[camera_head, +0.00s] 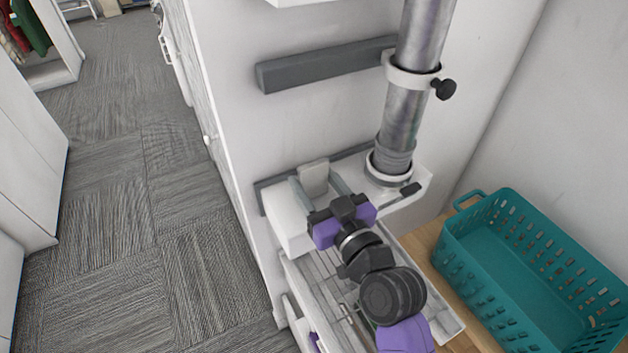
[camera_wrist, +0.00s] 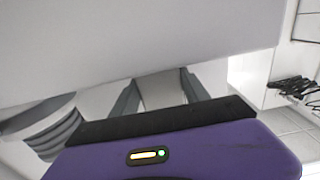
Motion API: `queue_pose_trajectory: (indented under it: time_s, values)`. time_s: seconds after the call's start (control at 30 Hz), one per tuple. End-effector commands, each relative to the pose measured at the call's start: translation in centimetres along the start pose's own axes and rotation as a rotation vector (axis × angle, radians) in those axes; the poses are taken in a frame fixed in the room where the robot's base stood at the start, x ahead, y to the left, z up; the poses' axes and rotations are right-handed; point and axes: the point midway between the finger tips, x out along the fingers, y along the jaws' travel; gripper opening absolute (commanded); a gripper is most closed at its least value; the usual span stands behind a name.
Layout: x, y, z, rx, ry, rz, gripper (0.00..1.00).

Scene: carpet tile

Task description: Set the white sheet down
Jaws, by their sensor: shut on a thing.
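My gripper (camera_head: 316,182) is at the lower middle of the head view, with its two grey fingers pointing away from the camera toward a white wall panel. It is shut on the white sheet (camera_head: 314,176), a small pale greyish piece between the fingers. In the wrist view, my gripper (camera_wrist: 160,82) shows its two grey fingers on either side of the pale sheet (camera_wrist: 161,92). The sheet's far end is cut off by a large light surface there. Whether the sheet touches anything below is hidden.
A white ledge (camera_head: 286,222) lies just below the fingers. A metal pipe (camera_head: 398,125) with a clamp and black knob stands close to the right. A grey bar (camera_head: 325,66) crosses the panel above. A teal basket (camera_head: 483,273) sits at right. Carpet floor (camera_head: 120,215) is open at left.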

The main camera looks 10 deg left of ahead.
Motion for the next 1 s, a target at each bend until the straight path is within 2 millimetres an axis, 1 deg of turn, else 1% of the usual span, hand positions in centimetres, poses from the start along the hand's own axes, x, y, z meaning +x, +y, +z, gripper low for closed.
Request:
queue_pose_trajectory:
  time_s: [0.2, 0.23, 0.3, 0.33, 0.6, 0.77, 0.8, 0.87, 1.0]
  values:
    - [0.0, 0.0, 0.5, 0.0, 0.0, 0.0, 0.16]
    - [0.0, 0.0, 0.3, 0.0, 0.0, 0.0, 0.59]
    - [0.0, 0.0, 0.3, 0.0, 0.0, 0.0, 0.73]
    - [0.0, 0.0, 0.3, 0.0, 0.0, 0.0, 0.75]
    - [0.0, 0.0, 0.2, 0.0, 0.0, 0.0, 0.75]
    - [-0.2, 0.0, -0.1, 0.0, -0.001, 0.0, 0.75]
    - [-0.8, 0.0, 0.2, 0.0, -0.002, 0.001, 0.75]
    - [-1.8, 0.0, 0.3, 0.0, -0.002, 0.001, 0.75]
    - [-4.7, 0.0, 0.4, 0.0, -0.002, 0.001, 0.75]
